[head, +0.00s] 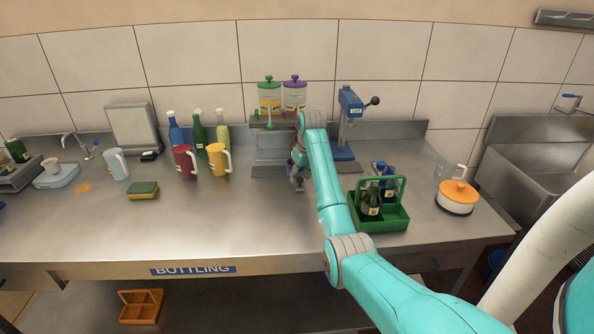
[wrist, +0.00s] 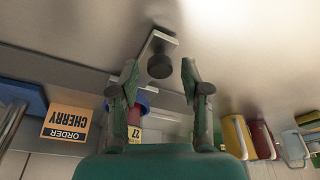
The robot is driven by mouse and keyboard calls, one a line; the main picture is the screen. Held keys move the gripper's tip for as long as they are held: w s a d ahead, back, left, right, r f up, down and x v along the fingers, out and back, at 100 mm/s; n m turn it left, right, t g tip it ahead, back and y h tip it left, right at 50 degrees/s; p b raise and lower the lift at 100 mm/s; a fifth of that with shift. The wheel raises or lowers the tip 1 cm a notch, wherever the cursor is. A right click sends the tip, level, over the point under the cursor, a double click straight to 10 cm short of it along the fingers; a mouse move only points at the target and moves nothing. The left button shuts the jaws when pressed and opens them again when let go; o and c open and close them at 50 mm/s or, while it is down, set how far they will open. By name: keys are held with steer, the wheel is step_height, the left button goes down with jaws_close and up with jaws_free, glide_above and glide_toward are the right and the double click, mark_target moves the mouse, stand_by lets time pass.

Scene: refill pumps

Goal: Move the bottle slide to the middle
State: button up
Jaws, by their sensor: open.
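In the wrist view a dark round knob (wrist: 160,64) stands on a narrow pale plate (wrist: 148,43), which looks like part of the bottle slide. My gripper (wrist: 159,72) is open, with one finger on each side of the knob in the picture. I cannot tell whether either finger touches it. In the head view my gripper (head: 297,183) is low at the front of the metal pump stand (head: 268,168), and my arm covers the stand's right side. The slide is hard to make out there.
Jars with a green pump (head: 269,94) and a purple pump (head: 294,94) stand above. A blue press (head: 350,105) and a green bottle carrier (head: 380,217) are right of my arm. Red (head: 185,161) and yellow (head: 218,160) jugs stand left. An "ORDER CHERRY" card (wrist: 67,123) shows upside down.

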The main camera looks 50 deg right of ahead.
steer(key=shift+c, duration=0.3)
steer(key=c, duration=0.8)
steer(key=shift+o, duration=0.3)
steer(key=shift+s, duration=0.1)
steer(key=shift+s+d, duration=1.6)
steer(key=shift+s, duration=0.2)
steer(key=shift+s+d, duration=1.55)
steer(key=shift+s, duration=0.25)
steer(key=o, duration=1)
